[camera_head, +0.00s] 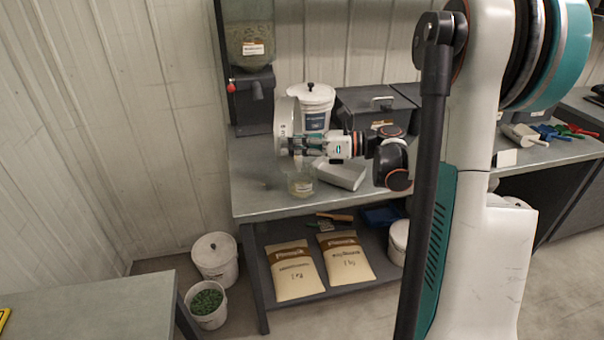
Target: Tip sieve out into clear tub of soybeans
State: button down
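The sieve (285,118) is a pale round pan, turned up on edge at the left end of my arm. It stands almost vertical above the bench. My gripper (294,146) reaches in from the right and appears shut on the sieve's rim; the fingertips are small and partly hidden. A small clear tub (301,187) with a label and pale contents stands on the bench, below and slightly right of the sieve. I cannot make out single soybeans in it. The sieve's inside is not clearly visible.
A grey tray (341,174) lies right of the tub. A white lidded bucket (317,96) and a dark box (372,106) stand behind. A seed dispenser (248,45) rises at the bench's back left. Bags (295,274) lie on the lower shelf. The bench's front left (252,205) is clear.

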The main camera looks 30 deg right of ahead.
jog(key=shift+s+d+y+b, duration=0.3)
jog(key=shift+d+b, duration=0.1)
jog(key=shift+b, duration=0.2)
jog(key=shift+s+d+f+t+y+b, duration=0.25)
jog(key=shift+d+f+t+b, duration=0.2)
jog(key=shift+b, duration=0.5)
jog(key=shift+s+d+f+y, duration=0.2)
jog(key=shift+d+f+y, duration=0.1)
jog(key=shift+y, duration=0.25)
jog(key=shift+s+d+f+n+t+y, duration=0.1)
jog(key=shift+s+d+n+t+y, duration=0.2)
jog(key=shift+s+d+t+y, duration=0.4)
dwell(0.9)
